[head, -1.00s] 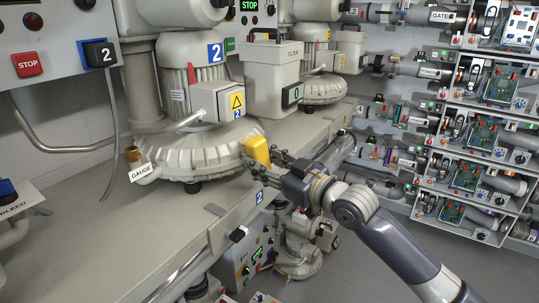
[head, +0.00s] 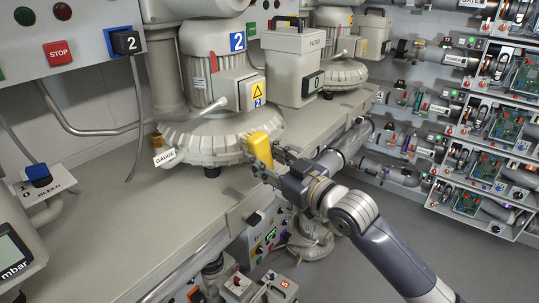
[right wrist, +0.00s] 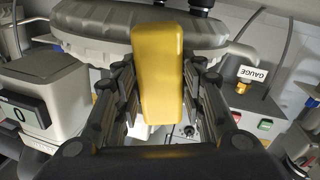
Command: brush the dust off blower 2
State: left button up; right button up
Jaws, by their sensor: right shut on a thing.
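Blower 2 (head: 215,135) is a beige machine on the bench, with a ribbed round housing, a motor above it and a blue 2 sign (head: 237,41). My right gripper (head: 270,163) is shut on a yellow block-like brush (head: 260,148) at the housing's front right rim. The brush (right wrist: 158,75) also shows upright between the fingers in the right wrist view, in front of the housing (right wrist: 95,32). Whether it touches the housing I cannot tell. I cannot make out dust clearly. My left gripper is out of view.
A gauge tag (head: 165,157) hangs left of the housing. A filter box (head: 296,65) and another blower (head: 338,75) stand behind to the right. The bench front (head: 180,215) is mostly bare. Racks with circuit boards (head: 478,150) fill the right side.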

jog(key=shift+p+v, duration=0.35)
jog(key=shift+v, duration=0.6)
jog(key=shift+p+v, duration=0.3)
jog(key=shift+v, duration=1.6)
jog(key=v, duration=0.3)
jog(key=shift+s+d, duration=0.1)
jog(key=shift+f, duration=0.1)
